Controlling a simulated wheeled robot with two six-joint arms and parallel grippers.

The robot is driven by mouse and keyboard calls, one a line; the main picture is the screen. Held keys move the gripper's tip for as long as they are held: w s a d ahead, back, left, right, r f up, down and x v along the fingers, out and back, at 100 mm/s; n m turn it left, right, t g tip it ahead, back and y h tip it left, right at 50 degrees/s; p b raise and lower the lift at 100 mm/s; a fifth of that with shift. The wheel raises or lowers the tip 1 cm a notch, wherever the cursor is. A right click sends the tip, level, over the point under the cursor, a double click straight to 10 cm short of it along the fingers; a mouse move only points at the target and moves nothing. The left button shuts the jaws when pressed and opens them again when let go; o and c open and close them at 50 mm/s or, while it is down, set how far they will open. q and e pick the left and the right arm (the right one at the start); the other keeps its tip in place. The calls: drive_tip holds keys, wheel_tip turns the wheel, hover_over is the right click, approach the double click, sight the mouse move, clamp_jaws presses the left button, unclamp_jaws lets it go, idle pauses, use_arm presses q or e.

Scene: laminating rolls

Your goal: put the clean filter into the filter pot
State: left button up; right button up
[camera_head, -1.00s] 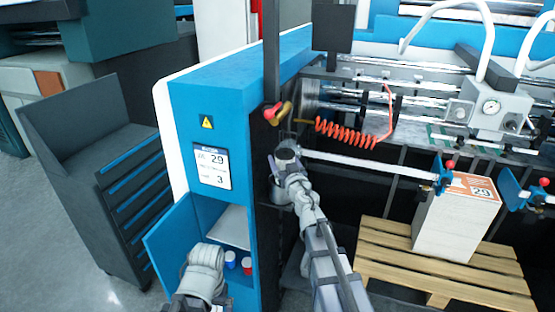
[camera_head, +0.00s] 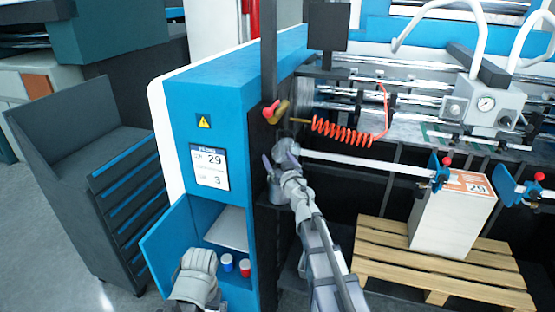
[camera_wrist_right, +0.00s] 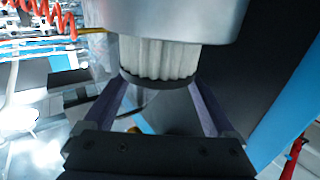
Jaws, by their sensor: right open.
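The clean filter (camera_wrist_right: 160,60) is a white pleated cylinder with a dark lower rim in the right wrist view. Its upper end is inside the grey metal filter pot (camera_wrist_right: 165,18), and its lower part shows below the pot's edge. My right gripper (camera_wrist_right: 160,98) is open, with its two dark fingers on either side of the filter's lower end. Whether they touch it cannot be told. In the head view my right gripper (camera_head: 272,168) is at the pot (camera_head: 286,148) on the machine's dark side. My left arm shows at the bottom, its gripper out of view.
The blue cabinet (camera_head: 235,90) stands close left of the right gripper, with its door (camera_head: 168,245) open. Red and blue cans (camera_head: 245,267) are inside. A coiled red hose (camera_head: 340,130) and a horizontal bar (camera_head: 370,163) are to the right. A pallet (camera_head: 440,270) carries a stack (camera_head: 450,222).

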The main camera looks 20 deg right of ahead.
drive_tip(key=s, duration=1.1)
drive_tip(key=shift+s+d, duration=0.2)
drive_tip(key=shift+s, duration=0.2)
drive_tip(key=shift+w, duration=0.1)
